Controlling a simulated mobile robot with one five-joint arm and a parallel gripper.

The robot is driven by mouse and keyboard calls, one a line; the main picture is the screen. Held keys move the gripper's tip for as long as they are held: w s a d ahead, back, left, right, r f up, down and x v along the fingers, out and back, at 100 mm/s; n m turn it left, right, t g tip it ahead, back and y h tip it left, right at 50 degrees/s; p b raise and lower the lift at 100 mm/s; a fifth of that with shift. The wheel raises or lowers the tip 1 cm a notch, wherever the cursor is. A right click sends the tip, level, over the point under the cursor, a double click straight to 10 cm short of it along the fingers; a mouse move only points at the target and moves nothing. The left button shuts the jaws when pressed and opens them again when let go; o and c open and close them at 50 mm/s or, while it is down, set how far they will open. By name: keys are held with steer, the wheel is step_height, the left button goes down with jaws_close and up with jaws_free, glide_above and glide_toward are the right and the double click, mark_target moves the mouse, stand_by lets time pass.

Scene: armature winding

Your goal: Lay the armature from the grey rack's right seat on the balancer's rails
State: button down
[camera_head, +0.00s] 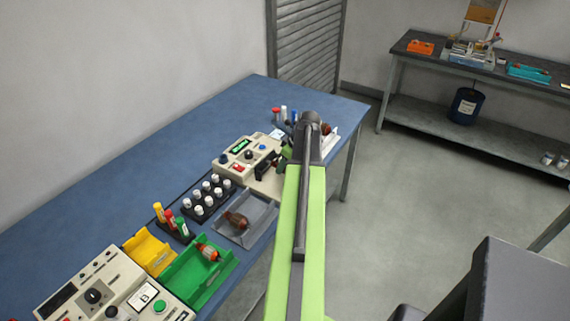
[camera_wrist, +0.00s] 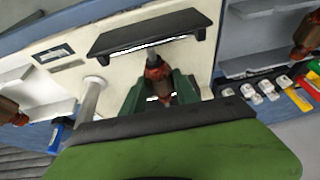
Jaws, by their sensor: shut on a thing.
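My gripper (camera_wrist: 158,95) has dark green fingers on both sides of a copper-brown armature (camera_wrist: 157,73) and is shut on it. The armature's shaft points toward the black bar in the wrist view. The cream balancer (camera_wrist: 218,38) lies below and around it; it also shows in the head view (camera_head: 262,149), left of my arm. I cannot tell whether the armature touches the rails, which the fingers and armature largely hide. The light grey rack (camera_head: 333,141) stands behind my arm, with a brown armature (camera_head: 326,128) at it. In the head view my arm hides the held armature.
A black bar (camera_wrist: 150,32) stands close ahead of the fingers. A grey tray (camera_head: 262,222) and a green tray (camera_head: 218,273) each hold an armature. A yellow tray (camera_head: 148,248), a block of white-capped bottles (camera_head: 207,196) and a control box (camera_head: 110,290) crowd the blue bench (camera_head: 95,210).

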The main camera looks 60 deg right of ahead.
steer(key=shift+f+b, duration=0.4)
steer(key=shift+f, duration=0.05)
stand_by(0.3)
steer(key=c, duration=0.9)
jaws_free()
steer(key=shift+o, duration=0.2)
steer(key=p+v, duration=1.6)
steer(key=v, duration=0.1)
steer(key=shift+r, duration=0.25)
steer(key=shift+a, duration=0.1)
